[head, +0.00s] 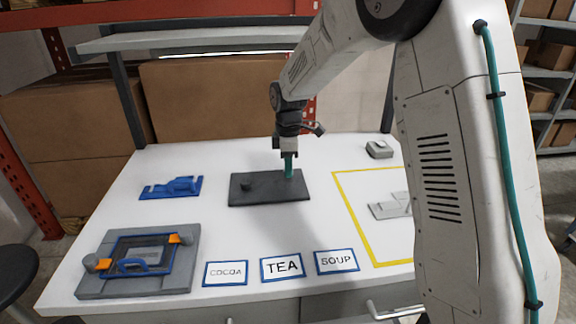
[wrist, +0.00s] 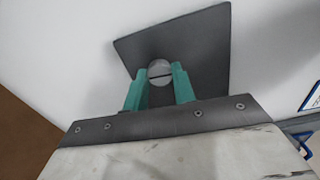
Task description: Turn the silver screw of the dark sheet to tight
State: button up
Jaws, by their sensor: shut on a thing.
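The dark sheet (head: 262,197) lies flat on the white table in the head view, and it fills the upper middle of the wrist view (wrist: 205,45). The silver screw (wrist: 159,72) has a round head with a dark slot across it. My gripper (wrist: 158,78) has green fingers, one on each side of the screw head, and is shut on it. In the head view my gripper (head: 288,170) points straight down at the sheet's right part, and its fingers hide the screw.
A blue fixture (head: 171,187) lies at the back left. A grey fixture (head: 190,272) with a blue handle and orange clips is front left. Cards labelled COCOA (head: 226,273), TEA (head: 282,266) and SOUP (head: 337,261) lie along the front. A small grey block (head: 379,149) is back right.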

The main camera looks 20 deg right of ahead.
jog(key=m, duration=0.8)
jog(key=shift+r+m, duration=0.1)
jog(key=shift+m, duration=0.2)
jog(key=m, duration=0.4)
jog(key=shift+w+m, duration=0.1)
jog(key=shift+m, duration=0.2)
jog(key=m, duration=0.4)
jog(key=shift+m, duration=0.3)
jog(key=m, duration=1.3)
jog(key=shift+r, duration=0.1)
jog(key=shift+m, duration=2.1)
